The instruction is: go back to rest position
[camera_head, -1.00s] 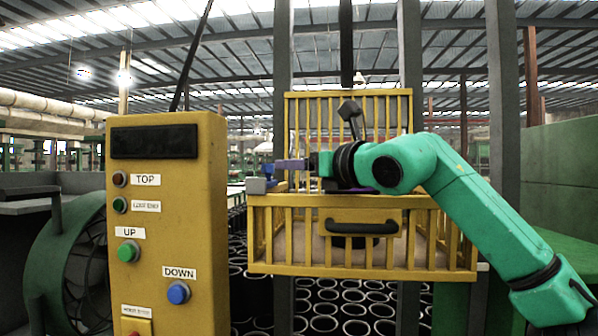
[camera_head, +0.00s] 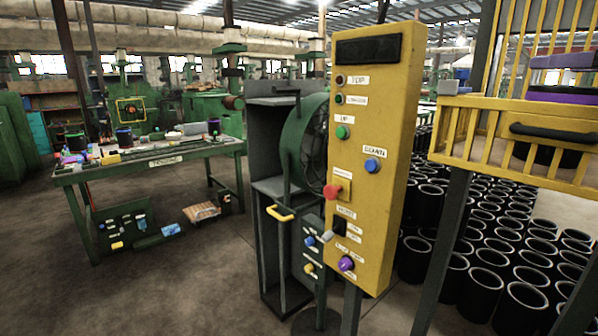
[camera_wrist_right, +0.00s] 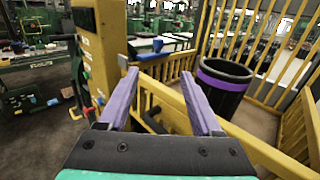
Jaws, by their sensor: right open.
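My right gripper (camera_head: 510,80) shows at the right edge of the head view, above the top rail of the yellow cage (camera_head: 480,105). Its two purple fingers are apart, with nothing between them. In the right wrist view the open gripper (camera_wrist_right: 160,82) points over the cage's front rail. A black sleeve with a purple band (camera_wrist_right: 222,90) stands upright in the cage, right of the fingers and apart from them. Part of a black sleeve (camera_head: 545,153) shows behind the cage bars in the head view. My left gripper is not in view.
A yellow control panel (camera_head: 370,160) with buttons stands left of the cage. Many black sleeves (camera_head: 500,255) stand on the floor behind it. A green table (camera_head: 150,165) with small items is at the left. The floor (camera_head: 180,275) before the table is mostly clear.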

